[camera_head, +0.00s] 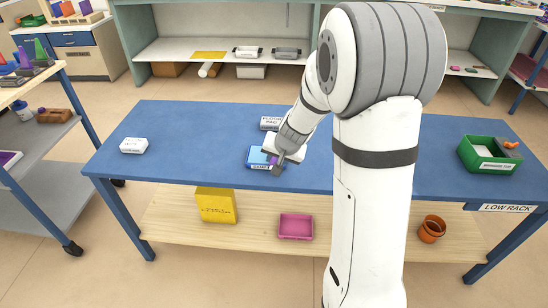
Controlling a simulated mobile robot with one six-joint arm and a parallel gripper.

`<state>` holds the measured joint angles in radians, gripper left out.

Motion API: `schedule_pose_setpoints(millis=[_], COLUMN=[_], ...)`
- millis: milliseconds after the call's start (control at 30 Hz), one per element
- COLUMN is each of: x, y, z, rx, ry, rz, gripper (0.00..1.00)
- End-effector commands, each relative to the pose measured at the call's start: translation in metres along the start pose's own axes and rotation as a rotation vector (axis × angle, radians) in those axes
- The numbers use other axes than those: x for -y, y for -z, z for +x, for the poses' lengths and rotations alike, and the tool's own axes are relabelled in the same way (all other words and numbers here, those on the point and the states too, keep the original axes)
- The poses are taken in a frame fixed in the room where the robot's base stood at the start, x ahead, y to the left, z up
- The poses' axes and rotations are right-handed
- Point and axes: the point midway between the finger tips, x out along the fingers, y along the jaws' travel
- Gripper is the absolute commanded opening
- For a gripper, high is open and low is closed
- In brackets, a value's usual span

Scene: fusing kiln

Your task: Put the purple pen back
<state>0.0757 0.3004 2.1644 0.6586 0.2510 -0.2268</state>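My gripper (277,161) is at the middle of the blue table (210,140), pointing down over a small blue tray (256,156) with a white label on its front. A small purple thing (273,161), perhaps the purple pen, shows right at my fingertips, over or in the blue tray. It is too small to tell whether the fingers hold it or whether they are open. My wrist and arm hide part of the tray and the table behind it.
A white labelled box (270,123) stands just behind my gripper. Another white box (133,145) is at the left. A green bin (481,162) with an orange thing (511,145) at its edge stands at the right. The lower shelf holds a yellow box (216,206), pink tray (296,227) and brown pot (432,229).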

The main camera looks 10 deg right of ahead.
Motion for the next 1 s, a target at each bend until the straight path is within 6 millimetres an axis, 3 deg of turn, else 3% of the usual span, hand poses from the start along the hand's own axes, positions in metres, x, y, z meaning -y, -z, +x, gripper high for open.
schedule_pose_setpoints(millis=[167, 467, 833, 1000], x=[0.0, 0.001, 0.001, 0.001], y=[0.0, 0.001, 0.001, 0.001], z=[0.027, 0.03, 0.029, 0.029], rx=[0.002, 0.001, 0.001, 0.001], ry=[-0.001, 0.0, 0.0, 0.0], rz=[0.0, 0.0, 0.0, 0.0], gripper=[0.3, 0.3, 0.0, 0.0])
